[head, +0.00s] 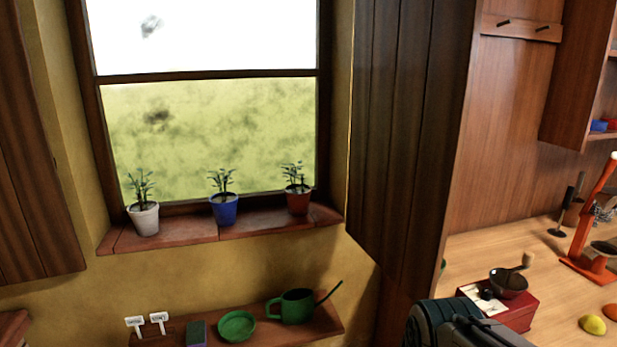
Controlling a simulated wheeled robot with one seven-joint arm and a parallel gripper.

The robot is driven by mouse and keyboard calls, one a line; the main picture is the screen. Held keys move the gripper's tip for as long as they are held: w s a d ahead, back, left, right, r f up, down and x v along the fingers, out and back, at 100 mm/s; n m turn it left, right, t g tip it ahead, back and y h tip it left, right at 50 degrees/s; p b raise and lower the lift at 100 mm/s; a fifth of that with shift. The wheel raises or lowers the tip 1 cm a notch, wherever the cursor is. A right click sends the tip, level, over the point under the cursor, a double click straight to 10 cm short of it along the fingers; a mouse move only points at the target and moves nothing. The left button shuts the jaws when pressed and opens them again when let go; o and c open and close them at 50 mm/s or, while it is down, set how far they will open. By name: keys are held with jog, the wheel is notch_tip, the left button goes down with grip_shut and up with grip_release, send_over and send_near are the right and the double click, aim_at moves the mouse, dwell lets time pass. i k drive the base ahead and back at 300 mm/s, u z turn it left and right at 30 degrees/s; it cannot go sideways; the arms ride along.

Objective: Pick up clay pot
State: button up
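A reddish-brown clay pot (298,200) with a green plant stands upright at the right end of the windowsill (262,226). A blue pot (224,209) with a plant stands in the middle of the sill, and a white pot (144,219) with a plant stands at the left. Part of my arm shows at the bottom edge, right of the middle, well below and to the right of the clay pot. My gripper's fingers are not in view.
A lower shelf holds a green watering can (297,306), a green dish (236,326) and small white signs (146,321). A dark wooden shutter (408,120) stands right of the sill. A wooden counter (480,255) at the right carries a red grinder (515,308) and an orange stand (588,240).

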aim_at(298, 201)
jog(key=k, duration=0.6)
jog(key=u, duration=0.85)
jog(key=i, duration=1.65)
jog(key=z, duration=0.9)
